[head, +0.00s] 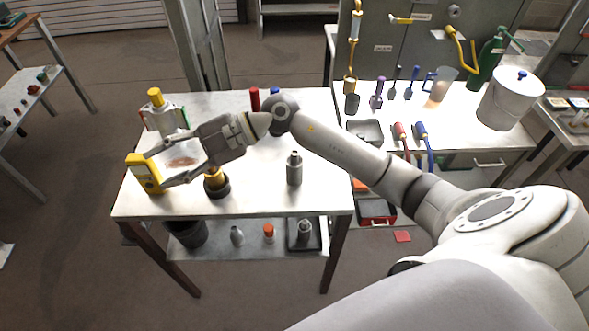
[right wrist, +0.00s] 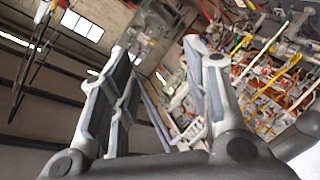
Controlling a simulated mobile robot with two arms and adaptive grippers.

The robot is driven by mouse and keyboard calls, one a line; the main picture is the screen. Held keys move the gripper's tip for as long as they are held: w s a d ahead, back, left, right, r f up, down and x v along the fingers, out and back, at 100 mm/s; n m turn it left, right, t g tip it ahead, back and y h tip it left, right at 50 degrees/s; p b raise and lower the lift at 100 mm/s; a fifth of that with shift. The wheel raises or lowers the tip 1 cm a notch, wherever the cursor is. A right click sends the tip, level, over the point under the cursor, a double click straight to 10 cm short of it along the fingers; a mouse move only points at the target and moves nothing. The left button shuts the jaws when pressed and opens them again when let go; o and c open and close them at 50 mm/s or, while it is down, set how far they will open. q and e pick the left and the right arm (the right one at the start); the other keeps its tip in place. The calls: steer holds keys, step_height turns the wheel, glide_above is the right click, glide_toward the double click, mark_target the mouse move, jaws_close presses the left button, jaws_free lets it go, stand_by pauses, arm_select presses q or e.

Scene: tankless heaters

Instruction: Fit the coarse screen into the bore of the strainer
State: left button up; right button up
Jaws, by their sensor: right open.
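My right gripper (head: 155,168) reaches over the left part of the metal table, beside a yellow box-shaped device (head: 144,172). Its fingers are spread. In the right wrist view the gripper (right wrist: 157,55) is open, with nothing held between its fingers. A brass-coloured piece in a dark round base (head: 216,186) stands below the gripper's wrist, partly covered by it; it may be the strainer, but I cannot tell. I cannot pick out the coarse screen with certainty. My left gripper is not in view.
A grey bottle (head: 294,170) stands upright right of the gripper. A grey device with a yellow cap (head: 160,113) stands behind it. A red cylinder (head: 255,99) is at the table's back. A lower shelf (head: 265,249) holds small items.

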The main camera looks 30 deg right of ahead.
steer(key=w+d+f+g+h, duration=0.1)
steer(key=d+f+h, duration=0.4)
steer(key=d, duration=0.1)
steer(key=m+g+h, duration=0.3)
steer(key=m+h, duration=0.3)
steer(key=h, duration=0.4)
glide_above(295, 152)
steer(key=f, duration=0.1)
step_height(295, 152, down, 5)
steer(key=shift+d+r+p, duration=0.1)
steer(key=shift+r+p, duration=0.05)
steer(key=shift+p, duration=0.6)
step_height(295, 152, down, 5)
steer(key=p, duration=0.2)
steer(key=shift+p, duration=0.35)
steer(key=shift+f, duration=0.45)
steer(key=shift+c, duration=0.3)
jaws_close()
